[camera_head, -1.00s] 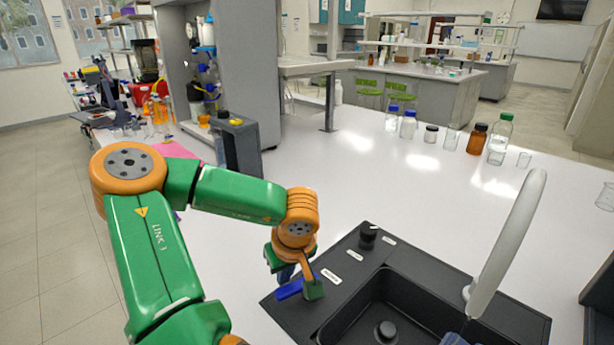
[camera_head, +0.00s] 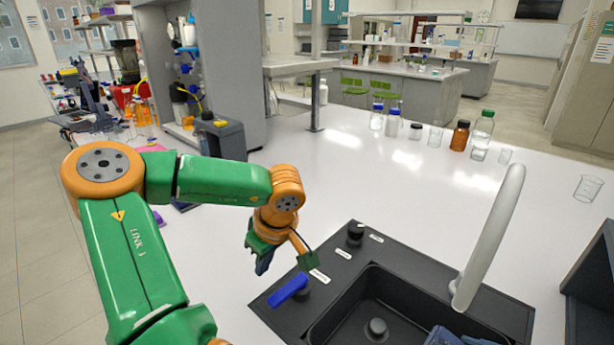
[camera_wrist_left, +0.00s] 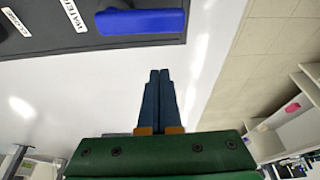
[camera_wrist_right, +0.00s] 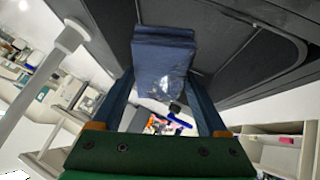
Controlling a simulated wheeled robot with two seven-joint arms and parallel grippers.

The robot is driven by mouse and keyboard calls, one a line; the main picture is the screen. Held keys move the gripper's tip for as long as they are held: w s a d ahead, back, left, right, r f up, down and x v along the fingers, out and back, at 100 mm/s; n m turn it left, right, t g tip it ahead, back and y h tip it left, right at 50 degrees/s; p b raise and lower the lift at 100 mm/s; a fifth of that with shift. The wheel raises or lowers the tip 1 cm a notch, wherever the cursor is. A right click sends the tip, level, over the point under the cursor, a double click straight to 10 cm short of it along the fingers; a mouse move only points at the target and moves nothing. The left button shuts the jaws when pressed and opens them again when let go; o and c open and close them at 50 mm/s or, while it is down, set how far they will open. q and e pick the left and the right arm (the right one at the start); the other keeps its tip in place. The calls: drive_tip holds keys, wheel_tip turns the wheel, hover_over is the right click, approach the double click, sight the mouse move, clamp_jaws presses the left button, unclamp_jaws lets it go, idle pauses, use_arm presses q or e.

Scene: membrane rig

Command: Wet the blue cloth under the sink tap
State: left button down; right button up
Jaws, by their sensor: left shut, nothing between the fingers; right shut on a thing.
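The blue cloth (camera_wrist_right: 165,55) is folded and held between the fingers of my right gripper (camera_wrist_right: 165,95) in the right wrist view. Pale glints show on its lower part. Its edge also shows at the bottom of the head view (camera_head: 458,338), over the black sink (camera_head: 345,310). The pale tap (camera_head: 492,235) arches above the sink; I cannot make out running water. A blue lever (camera_head: 288,290) sits at the sink's left corner, beside a label reading WATER in the left wrist view. My left gripper (camera_head: 263,264) is shut and empty, just apart from the lever (camera_wrist_left: 140,22).
A black knob (camera_head: 355,232) stands on the sink's back rim. Several bottles and beakers stand along the far counter edge, including a brown bottle (camera_head: 460,135). A beaker (camera_head: 588,188) is at the right. The white counter between is clear.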

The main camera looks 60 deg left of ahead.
sight(289, 291)
drive_tip(key=shift+d, duration=0.15)
use_arm(q)
drive_tip(key=s+v, duration=0.1)
drive_tip(key=v, duration=0.7)
drive_tip(key=shift+m, duration=0.4)
drive_tip(key=x, duration=0.6)
drive_tip(key=w+x, duration=0.1)
drive_tip(key=x, duration=0.2)
drive_tip(key=shift+a+f, duration=0.2)
drive_tip(key=shift+f, duration=0.2)
drive_tip(key=d, duration=0.2)
drive_tip(key=shift+w+d+f, duration=0.35)
drive_tip(key=shift+w+d, duration=0.1)
drive_tip(key=shift+d, duration=0.4)
